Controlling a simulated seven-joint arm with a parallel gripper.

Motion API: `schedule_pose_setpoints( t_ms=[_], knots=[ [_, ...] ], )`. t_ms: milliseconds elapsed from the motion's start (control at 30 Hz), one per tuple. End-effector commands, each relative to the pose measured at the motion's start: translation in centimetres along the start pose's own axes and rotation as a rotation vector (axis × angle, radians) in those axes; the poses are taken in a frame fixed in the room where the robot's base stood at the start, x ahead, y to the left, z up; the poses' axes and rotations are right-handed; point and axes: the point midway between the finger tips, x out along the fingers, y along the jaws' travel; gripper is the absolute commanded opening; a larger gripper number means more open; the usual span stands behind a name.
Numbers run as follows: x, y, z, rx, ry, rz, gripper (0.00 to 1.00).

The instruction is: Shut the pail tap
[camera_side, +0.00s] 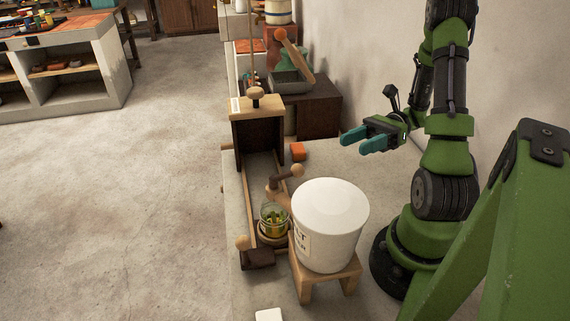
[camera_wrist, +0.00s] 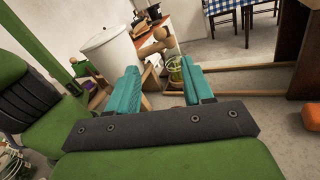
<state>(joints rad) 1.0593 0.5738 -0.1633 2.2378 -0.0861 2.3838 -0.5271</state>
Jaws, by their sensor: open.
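A white lidded pail (camera_side: 335,220) stands on a small wooden stool (camera_side: 345,275) in the side view; it also shows in the wrist view (camera_wrist: 108,55). The pail's tap, with a wooden knob handle (camera_side: 297,170), sticks out at its far left; the handle also shows in the wrist view (camera_wrist: 158,36). A glass jar (camera_side: 274,219) with green and yellow pieces stands beside the pail, below the tap. I cannot tell whether liquid flows. My gripper (camera_side: 361,139) is open and empty, in the air beyond the pail, apart from the tap.
A dark wooden frame (camera_side: 257,125) with long side rails stands left of the pail. An orange block (camera_side: 298,151) lies on the counter (camera_side: 325,165) near the frame. A white block (camera_side: 269,315) lies at the near edge. A wall rises behind my arm.

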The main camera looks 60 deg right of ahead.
Motion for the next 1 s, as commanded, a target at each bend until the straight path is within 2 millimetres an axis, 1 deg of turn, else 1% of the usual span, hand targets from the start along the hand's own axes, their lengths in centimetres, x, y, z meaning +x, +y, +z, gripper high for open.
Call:
schedule_pose_setpoints(
  t_ms=[33, 100, 167, 200, 267, 300, 367, 400, 467, 500, 567, 600, 667, 700, 767, 833, 1000],
  knots=[
    [0.1, 0.0, 0.0, 0.0, 0.0, 0.003, 0.43],
    [0.5, -0.1, 0.1, -0.005, 0.008, 0.023, 0.32],
    [1.4, -0.2, 0.7, -0.031, 0.033, 0.065, 0.23],
    [2.2, -0.4, 1.3, -0.065, 0.065, 0.111, 0.17],
    [3.6, -0.7, 2.5, -0.143, 0.147, 0.214, 0.07],
    [4.7, -0.8, 3.4, -0.201, 0.223, 0.302, 0.01],
    [6.3, -0.9, 4.8, -0.292, 0.367, 0.441, 0.0],
    [7.2, -1.1, 5.8, -0.353, 0.471, 0.524, 0.0],
    [8.5, -1.3, 7.4, -0.443, 0.632, 0.624, 0.0],
    [9.2, -1.5, 8.5, -0.502, 0.736, 0.669, 0.0],
    [10.1, -1.9, 10.4, -0.591, 0.888, 0.708, 0.0],
    [10.6, -2.2, 11.7, -0.645, 0.983, 0.711, 0.0],
    [10.9, -2.7, 13.4, -0.703, 1.104, 0.689, 0.0],
    [10.7, -3.1, 14.2, -0.718, 1.163, 0.663, 0.0],
    [10.2, -3.8, 14.8, -0.714, 1.225, 0.62, 0.0],
    [9.7, -4.3, 14.9, -0.692, 1.263, 0.587, 0.0],
    [9.7, -4.4, 13.9, -0.663, 1.277, 0.566, 0.0]
  ],
)
